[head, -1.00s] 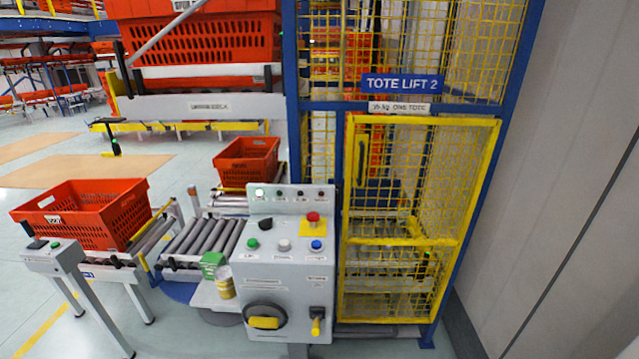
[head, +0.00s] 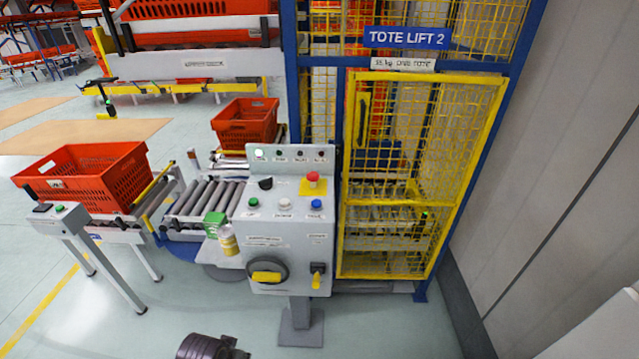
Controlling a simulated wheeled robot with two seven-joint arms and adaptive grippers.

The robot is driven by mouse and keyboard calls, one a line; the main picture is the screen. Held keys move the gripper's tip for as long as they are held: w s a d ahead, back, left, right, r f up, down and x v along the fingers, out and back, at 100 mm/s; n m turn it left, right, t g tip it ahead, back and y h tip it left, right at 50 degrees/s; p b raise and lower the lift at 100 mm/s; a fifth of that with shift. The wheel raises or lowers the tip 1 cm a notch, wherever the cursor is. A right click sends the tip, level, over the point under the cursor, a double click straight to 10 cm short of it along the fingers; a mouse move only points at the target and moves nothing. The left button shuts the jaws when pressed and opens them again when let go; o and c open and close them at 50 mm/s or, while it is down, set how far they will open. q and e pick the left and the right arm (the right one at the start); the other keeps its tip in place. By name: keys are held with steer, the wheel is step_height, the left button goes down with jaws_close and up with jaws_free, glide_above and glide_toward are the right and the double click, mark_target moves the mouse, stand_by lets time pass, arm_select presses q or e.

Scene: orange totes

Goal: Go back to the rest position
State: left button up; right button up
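A dark, ridged part that looks like my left gripper (head: 212,347) shows at the bottom edge, left of the control stand's foot. It is cut off by the frame, so its fingers cannot be made out. It touches nothing that I can see. My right gripper is not in view. The grey control panel (head: 290,228) stands in front of me, with a red emergency button, small coloured buttons, a black and yellow rotary switch and a yellow key-like switch.
The yellow mesh gate (head: 424,78) of the tote lift is shut behind the panel. Orange totes sit on roller conveyors at left (head: 85,176) and centre (head: 245,123). A small button post (head: 62,218) stands at left. A grey wall (head: 575,150) closes the right. The floor in front is clear.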

arm_select(q)
steer(key=s+a+f+g, duration=0.1)
steer(key=s+f, duration=0.2)
steer(key=f, duration=1.1)
steer(key=s+f, duration=0.3)
steer(key=f, duration=1)
steer(key=s+a+f, duration=0.2)
steer(key=s+f, duration=0.6)
steer(key=s, duration=0.2)
steer(key=s+a+f+g, duration=0.1)
steer(key=s+a+f, duration=0.1)
steer(key=s+f, duration=0.6)
steer(key=shift+s+a+m, duration=0.3)
steer(key=shift+s+a, duration=0.05)
steer(key=shift+s, duration=0.75)
